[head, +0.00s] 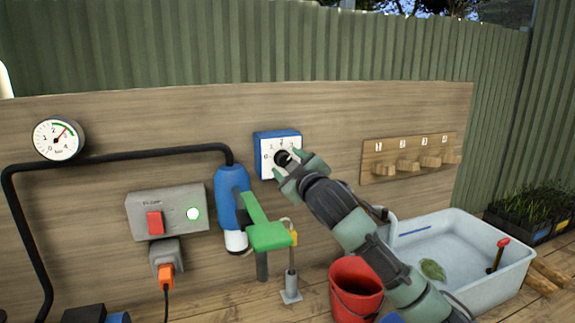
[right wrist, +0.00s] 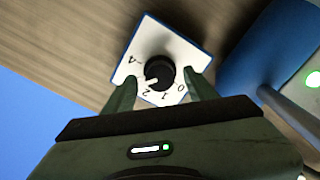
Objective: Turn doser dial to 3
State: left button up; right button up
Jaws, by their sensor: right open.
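The doser dial is a black round knob (right wrist: 159,70) on a white numbered plate with blue sides (head: 265,150), fixed to the wooden wall. In the right wrist view its white pointer mark points down-left, roughly toward the 2. The 0, 1, 2 and 4 show there; the 3 seems hidden by the left finger. My right gripper (head: 289,163) is in front of the dial and open. In the right wrist view its fingers (right wrist: 160,79) stand on either side of the knob, apart from it. My left gripper is not in view.
A blue and white cylinder (head: 232,200) with a green bracket (head: 268,235) is left of the dial. A pump switch box (head: 140,210) and gauge (head: 57,138) are farther left. Numbered wooden pegs (head: 405,165) are at right; a red bucket (head: 352,290) and white basin (head: 455,235) stand below.

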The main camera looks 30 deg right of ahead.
jog(key=b+v, duration=0.2)
jog(key=v, duration=0.5)
jog(key=shift+s+f, duration=0.1)
jog(key=shift+f, duration=0.05)
dwell(0.3)
